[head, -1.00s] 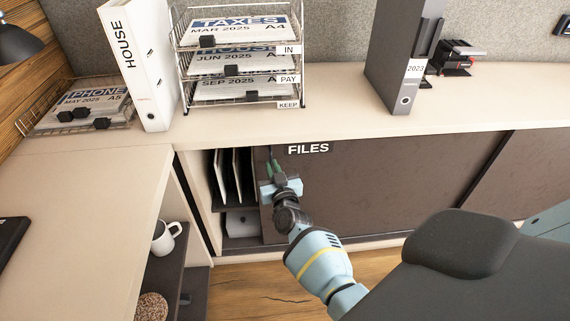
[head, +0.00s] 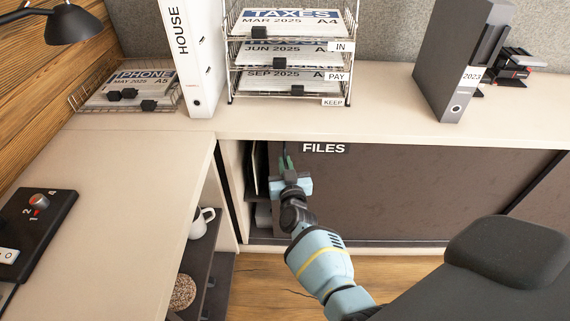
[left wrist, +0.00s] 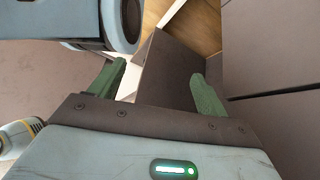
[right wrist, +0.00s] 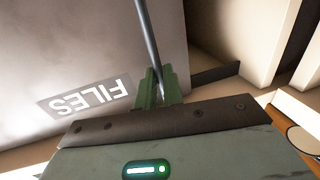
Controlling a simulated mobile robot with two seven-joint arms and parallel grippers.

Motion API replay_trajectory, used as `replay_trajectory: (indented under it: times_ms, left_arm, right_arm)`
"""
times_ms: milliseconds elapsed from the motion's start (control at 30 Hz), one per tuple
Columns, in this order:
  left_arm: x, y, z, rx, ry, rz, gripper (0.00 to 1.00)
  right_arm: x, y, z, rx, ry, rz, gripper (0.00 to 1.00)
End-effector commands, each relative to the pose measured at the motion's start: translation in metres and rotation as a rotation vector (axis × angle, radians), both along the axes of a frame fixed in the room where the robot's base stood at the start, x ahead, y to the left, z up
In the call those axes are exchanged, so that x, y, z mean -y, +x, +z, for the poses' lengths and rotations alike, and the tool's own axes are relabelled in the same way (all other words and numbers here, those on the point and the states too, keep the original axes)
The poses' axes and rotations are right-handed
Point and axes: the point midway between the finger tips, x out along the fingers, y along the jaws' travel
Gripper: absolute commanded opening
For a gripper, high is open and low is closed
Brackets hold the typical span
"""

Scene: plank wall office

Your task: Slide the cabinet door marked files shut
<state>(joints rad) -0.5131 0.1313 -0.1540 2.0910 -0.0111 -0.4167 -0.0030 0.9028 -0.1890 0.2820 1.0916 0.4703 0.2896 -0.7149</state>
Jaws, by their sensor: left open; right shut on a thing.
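The dark brown sliding door (head: 400,195) marked FILES (head: 323,148) covers most of the cabinet front. A narrow gap (head: 262,185) at its left shows dividers inside. My right gripper (head: 288,166) is at the door's left edge. In the right wrist view my right gripper (right wrist: 157,92) is shut on a thin grey bar handle (right wrist: 147,40) beside the FILES label (right wrist: 88,98). My left gripper (left wrist: 158,85) shows in the left wrist view, open with nothing between its green fingers. I cannot make it out in the head view.
On the countertop (head: 380,125) above stand a letter rack (head: 232,82), a HOUSE binder (head: 203,105) and a 2023 binder (head: 443,95). A side desk (head: 130,200) at left holds a black control box (head: 40,225). A mug (head: 202,222) sits on the shelf below it.

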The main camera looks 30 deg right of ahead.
Motion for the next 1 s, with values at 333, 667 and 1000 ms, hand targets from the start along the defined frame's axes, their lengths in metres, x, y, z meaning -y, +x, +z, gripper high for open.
replay_trajectory:
  times_ms: [333, 667, 1000]
  left_arm:
    - [0.002, -0.001, 0.0, -0.002, -0.005, 0.008, 0.76]
    - [0.002, 0.003, 0.01, 0.007, -0.006, 0.008, 0.76]
    - [0.003, 0.0, 0.035, 0.013, -0.013, 0.015, 0.76]
  right_arm:
    - [0.0, 0.0, -0.001, -0.002, 0.002, 0.0, 0.3]
    - [-0.005, -0.012, 0.001, -0.003, 0.001, 0.001, 0.3]
    - [-0.022, -0.058, 0.003, 0.0, 0.002, 0.001, 0.3]
